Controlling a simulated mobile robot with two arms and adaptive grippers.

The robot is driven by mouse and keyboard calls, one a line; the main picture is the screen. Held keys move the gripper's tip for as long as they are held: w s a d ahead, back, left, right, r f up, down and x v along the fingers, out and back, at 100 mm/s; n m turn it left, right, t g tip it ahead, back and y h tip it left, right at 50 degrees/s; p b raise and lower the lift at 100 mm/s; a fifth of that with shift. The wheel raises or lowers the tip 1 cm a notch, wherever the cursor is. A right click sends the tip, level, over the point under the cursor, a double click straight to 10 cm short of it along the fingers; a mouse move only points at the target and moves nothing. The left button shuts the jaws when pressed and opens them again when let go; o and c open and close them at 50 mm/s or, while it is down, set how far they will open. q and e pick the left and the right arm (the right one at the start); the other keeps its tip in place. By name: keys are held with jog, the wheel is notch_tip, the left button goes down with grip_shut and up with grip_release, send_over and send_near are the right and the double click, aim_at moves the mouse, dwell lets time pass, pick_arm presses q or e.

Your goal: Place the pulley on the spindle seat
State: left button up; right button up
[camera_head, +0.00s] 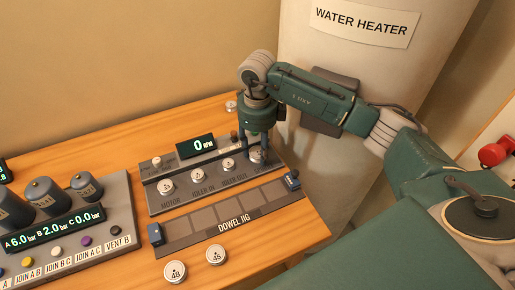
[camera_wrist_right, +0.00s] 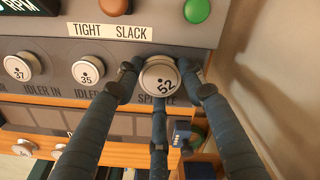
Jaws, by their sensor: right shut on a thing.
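The pulley (camera_wrist_right: 160,78), a pale metal disc marked 52, is in the fingers of my right gripper (camera_wrist_right: 160,90). It is at the SPINDLE place at the right end of the row on the grey panel (camera_head: 152,209). The pulley and the fingers cover the spindle seat and part of its label, so I cannot tell whether the pulley rests on it or hangs just above. In the head view my right gripper (camera_head: 256,145) points down at this end of the panel. My left gripper is not in view.
Pulleys 37 (camera_wrist_right: 23,67) and 35 (camera_wrist_right: 88,71) sit on the idler places. Another is at MOTOR (camera_head: 166,187). Loose pulleys 48 (camera_head: 175,271) and 45 (camera_head: 215,256) lie in front of the dowel jig (camera_head: 235,224). A water heater (camera_head: 320,40) stands behind.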

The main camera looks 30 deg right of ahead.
aim_at(257, 152)
jog(key=o, duration=0.7)
jog(key=shift+f, duration=0.15)
jog(key=o, duration=0.5)
jog(key=shift+r, duration=0.2)
notch_tip(257, 152, up, 12)
jog(key=shift+b, duration=1.2)
